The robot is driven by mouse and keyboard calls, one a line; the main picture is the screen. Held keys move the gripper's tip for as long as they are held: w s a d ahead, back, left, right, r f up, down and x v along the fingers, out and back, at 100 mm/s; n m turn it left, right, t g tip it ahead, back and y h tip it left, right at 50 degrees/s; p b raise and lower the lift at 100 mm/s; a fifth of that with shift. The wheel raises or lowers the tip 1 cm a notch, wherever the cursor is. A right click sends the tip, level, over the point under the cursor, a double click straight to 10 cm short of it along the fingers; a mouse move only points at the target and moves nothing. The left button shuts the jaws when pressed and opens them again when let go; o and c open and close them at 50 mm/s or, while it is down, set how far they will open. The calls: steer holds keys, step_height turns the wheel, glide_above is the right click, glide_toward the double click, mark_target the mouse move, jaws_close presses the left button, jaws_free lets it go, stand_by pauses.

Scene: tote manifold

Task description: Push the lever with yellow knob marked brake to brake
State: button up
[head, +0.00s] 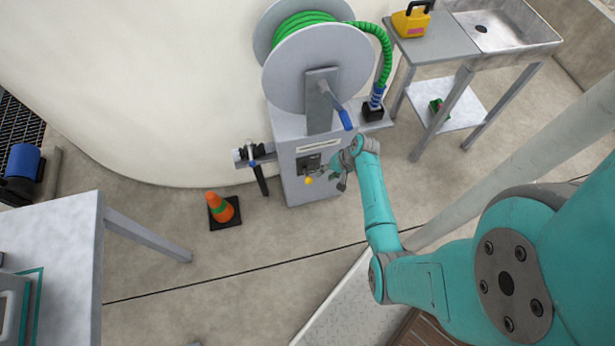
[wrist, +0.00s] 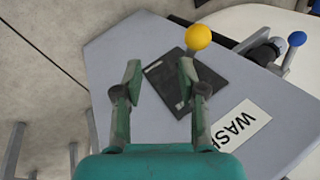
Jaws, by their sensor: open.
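The yellow knob (wrist: 198,37) of the lever stands out from a dark plate (wrist: 160,82) on the grey cabinet's face. The knob also shows in the head view (head: 309,180), low on the cabinet front. My gripper (wrist: 160,70) is open and empty, its two fingers spread over the dark plate. In the wrist view the knob lies just beyond and above the right fingertip, with a gap in the picture. I cannot tell if they touch. In the head view my gripper (head: 335,174) is just right of the knob. The brake marking is not readable.
The cabinet (head: 296,190) carries a hose reel (head: 315,75) with a blue-handled crank (head: 345,118). A valve with a blue handle (head: 252,163) sticks out left. A label starting "WAS" (wrist: 240,125) is on the cabinet. An orange cone (head: 220,208) stands on the floor at left.

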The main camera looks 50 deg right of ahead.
mark_target(307, 176)
steer(key=w+a, duration=0.1)
steer(key=w, duration=0.1)
steer(key=w+a, duration=0.2)
steer(key=shift+w, duration=0.1)
steer(key=x, duration=0.3)
steer(key=shift+a+f, duration=0.1)
steer(key=shift+f, duration=0.2)
steer(key=shift+w+a+f, duration=0.15)
steer(key=shift+w+f, duration=0.15)
steer(key=shift+f, duration=0.25)
jaws_close()
